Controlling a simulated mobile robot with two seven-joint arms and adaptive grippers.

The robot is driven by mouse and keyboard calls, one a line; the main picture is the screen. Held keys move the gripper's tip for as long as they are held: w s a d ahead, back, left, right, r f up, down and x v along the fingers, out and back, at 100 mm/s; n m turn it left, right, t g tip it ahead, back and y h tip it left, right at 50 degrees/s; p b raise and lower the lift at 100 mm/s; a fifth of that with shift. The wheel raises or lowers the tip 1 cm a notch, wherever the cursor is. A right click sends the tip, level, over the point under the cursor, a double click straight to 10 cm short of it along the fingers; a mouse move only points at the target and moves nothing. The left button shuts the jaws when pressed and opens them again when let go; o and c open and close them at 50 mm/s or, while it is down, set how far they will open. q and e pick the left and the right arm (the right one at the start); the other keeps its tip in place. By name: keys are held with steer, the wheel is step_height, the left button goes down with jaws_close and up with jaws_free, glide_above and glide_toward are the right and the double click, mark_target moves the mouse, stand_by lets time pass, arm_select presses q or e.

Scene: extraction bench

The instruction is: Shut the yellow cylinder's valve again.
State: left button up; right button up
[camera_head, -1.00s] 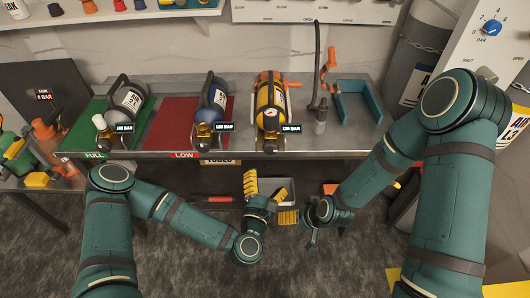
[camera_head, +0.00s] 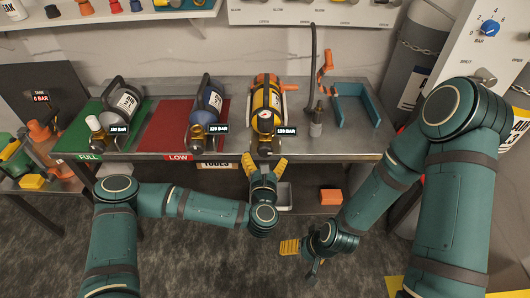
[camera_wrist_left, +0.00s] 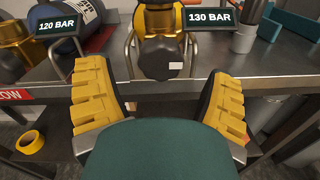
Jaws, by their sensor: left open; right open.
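The yellow cylinder (camera_head: 267,97) lies on the bench with its valve end toward me. In the left wrist view its valve shows as a dark round knob (camera_wrist_left: 160,58) on a brass-coloured body, with a 130 BAR label (camera_wrist_left: 212,22) beside it. My left gripper (camera_head: 266,166) is open just in front of the bench edge, below the valve. In the left wrist view its yellow fingers (camera_wrist_left: 157,92) stand wide apart, with the knob between and beyond them, touching neither. My right gripper (camera_head: 301,256) is open and empty, low in front of the bench.
A blue cylinder (camera_head: 209,100) lies on the red LOW mat (camera_head: 166,128). A grey cylinder (camera_head: 121,100) lies on the green FULL mat (camera_head: 71,139). A hose with a grey fitting (camera_head: 316,127) and a teal cradle (camera_head: 354,101) are right of the yellow cylinder.

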mark_target(265, 153)
arm_select(q)
steer(key=shift+w, duration=1.75)
steer(key=c, duration=1.2)
